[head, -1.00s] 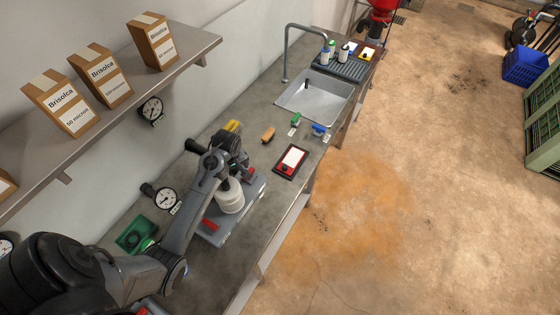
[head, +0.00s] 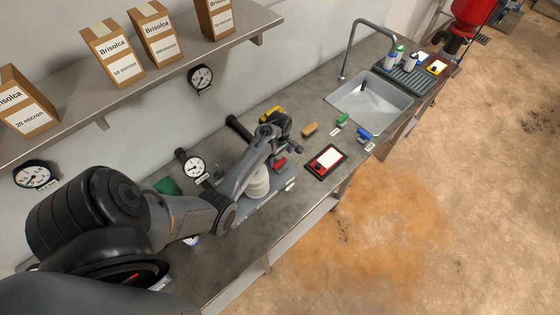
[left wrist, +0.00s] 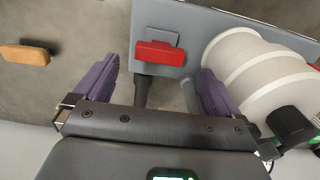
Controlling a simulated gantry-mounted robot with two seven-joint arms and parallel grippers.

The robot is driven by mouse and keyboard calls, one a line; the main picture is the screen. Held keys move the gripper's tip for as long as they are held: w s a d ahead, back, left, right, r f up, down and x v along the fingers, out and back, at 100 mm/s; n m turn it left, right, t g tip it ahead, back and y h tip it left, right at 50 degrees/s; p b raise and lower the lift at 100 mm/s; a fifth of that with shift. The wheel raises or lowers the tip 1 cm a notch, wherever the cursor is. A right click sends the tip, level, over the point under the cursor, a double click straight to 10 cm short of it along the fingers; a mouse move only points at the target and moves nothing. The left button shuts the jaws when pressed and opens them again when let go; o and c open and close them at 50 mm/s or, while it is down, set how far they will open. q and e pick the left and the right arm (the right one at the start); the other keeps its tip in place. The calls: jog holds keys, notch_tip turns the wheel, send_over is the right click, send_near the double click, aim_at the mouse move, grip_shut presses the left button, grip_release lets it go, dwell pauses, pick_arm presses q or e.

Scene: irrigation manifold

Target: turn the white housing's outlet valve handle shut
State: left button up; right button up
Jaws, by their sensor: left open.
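The white housing (head: 257,182) stands on a grey base plate on the bench, partly covered by my left arm. It also fills the right of the left wrist view (left wrist: 262,72). My left gripper (head: 284,145) is just beyond the housing, on its sink side. In the left wrist view its two purple fingers (left wrist: 155,88) are wide apart. A dark stem (left wrist: 143,90) shows between them, and I cannot tell whether it is the outlet valve handle. A yellow part (head: 271,113) shows behind the gripper. My right gripper is not in view.
A red block (left wrist: 160,53) sits on the base plate near the fingers. A tan block (head: 309,129), red-framed card (head: 326,161) and sink (head: 372,103) lie beyond. Gauges hang on the wall, and a shelf (head: 190,52) with boxes is above.

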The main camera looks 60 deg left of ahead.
aim_at(280, 163)
pick_arm(q)
jog(key=shift+f, duration=2.3)
jog(key=shift+c, duration=0.2)
jog(key=c, duration=1)
jog(key=shift+r, duration=0.1)
